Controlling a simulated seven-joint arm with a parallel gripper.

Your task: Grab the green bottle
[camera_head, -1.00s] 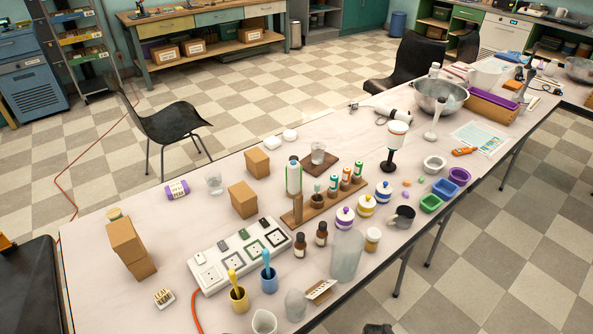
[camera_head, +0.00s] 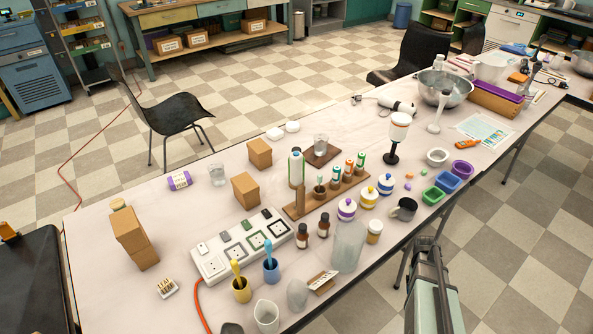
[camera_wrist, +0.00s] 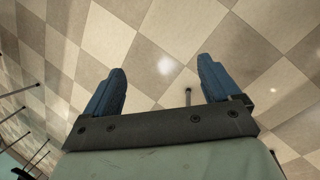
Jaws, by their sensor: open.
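Small vials with green caps (camera_head: 360,162) also stand in that rack; which one is the green bottle I cannot tell for certain. My gripper (camera_head: 427,245) is at the lower right of the head view, beside the table's front edge and apart from the bottles. No bottle shows in the wrist view.
Brown dropper bottles (camera_head: 302,235), a clear bottle (camera_head: 349,246), lidded jars (camera_head: 346,209) and a dark mug (camera_head: 404,208) crowd the front of the rack. A power strip (camera_head: 243,244) and cardboard boxes (camera_head: 246,189) stand to its left. A white-topped stand (camera_head: 398,130) is behind right.

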